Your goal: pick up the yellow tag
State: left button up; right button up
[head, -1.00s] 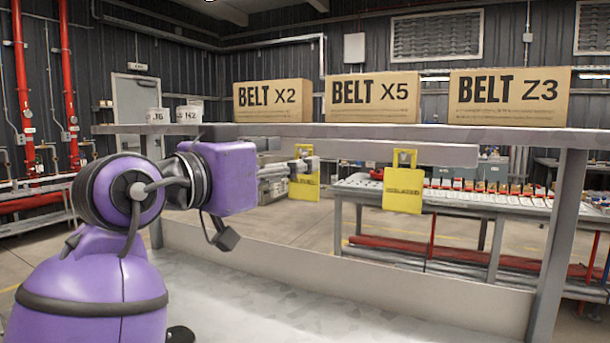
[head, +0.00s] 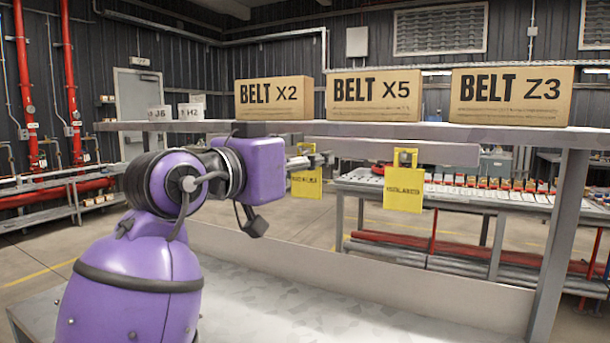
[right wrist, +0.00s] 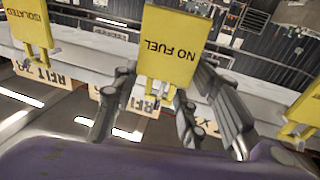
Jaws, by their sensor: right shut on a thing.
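A yellow tag (head: 306,183) hangs below the fingers of my right gripper (head: 312,158), near the left end of the grey rail. In the right wrist view this tag (right wrist: 168,45) reads "NO FUEL", upside down. My right gripper (right wrist: 155,115) is shut on its narrow upper part there. Whether the tag is still on the rail I cannot tell. A second yellow tag (head: 403,190) hangs apart to the right; an "ISOLATED" tag (right wrist: 30,35) shows at the left of the wrist view. Another yellow tag (right wrist: 303,108) is at its right edge. My left gripper is not in view.
The rail (head: 435,153) runs under a shelf (head: 400,131) that bears cardboard boxes marked BELT X2 (head: 274,99), BELT X5 (head: 374,99) and BELT Z3 (head: 511,97). A post (head: 560,230) stands at the right. The grey bench top (head: 330,310) below looks clear.

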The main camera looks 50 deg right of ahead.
aim_at(298, 146)
jog(key=shift+r, duration=0.45)
jog(key=shift+a+r, duration=0.15)
jog(key=shift+a, duration=0.1)
jog(key=a, duration=0.3)
jog(key=shift+s+a+r+b, duration=0.15)
jog(key=shift+a+r+b, duration=0.2)
jog(key=shift+r, duration=0.05)
notch_tip(298, 146, up, 13)
jog(key=p, duration=0.1)
jog(key=shift+d, duration=0.1)
dwell(0.4)
